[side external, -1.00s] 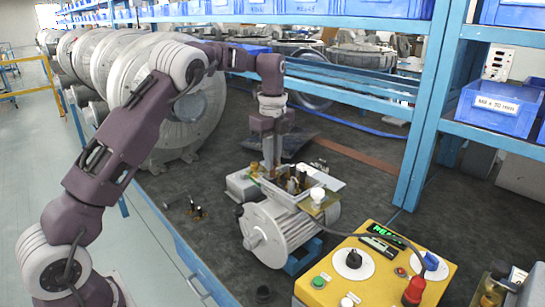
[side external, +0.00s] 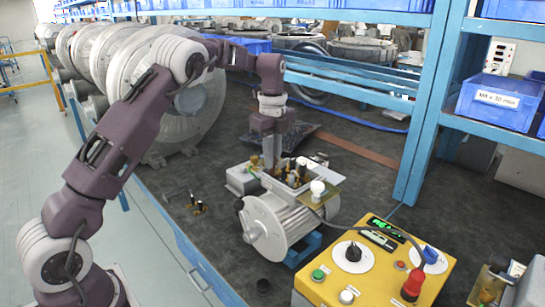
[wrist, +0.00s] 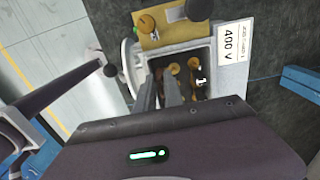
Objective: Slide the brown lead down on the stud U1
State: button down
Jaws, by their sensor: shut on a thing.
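My gripper (side external: 269,168) points down into the open terminal box of the grey motor (side external: 285,235). In the wrist view its two long fingers (wrist: 162,92) are close together over the left part of the box (wrist: 212,88). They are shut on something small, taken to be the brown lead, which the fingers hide. Brass studs (wrist: 193,64) show just right of the fingertips. A white mark like a "1" (wrist: 200,80) shows among them. I cannot tell which stud is U1, nor whether the lead is around it.
A yellow test box (side external: 378,270) with knobs stands right of the motor, with a cable running toward it. A brass-coloured plate with a white knob (side external: 318,188) sits beside the terminal box. Small loose parts (side external: 197,205) lie on the dark bench at left. A blue shelf post (side external: 420,110) rises behind.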

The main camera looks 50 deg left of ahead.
jog(key=shift+f, duration=0.4)
dwell(0.4)
jog(key=c, duration=1.4)
grip_release()
jog(key=shift+o, duration=0.2)
notch_tip(320, 180, up, 7)
jog(key=shift+r, duration=0.1)
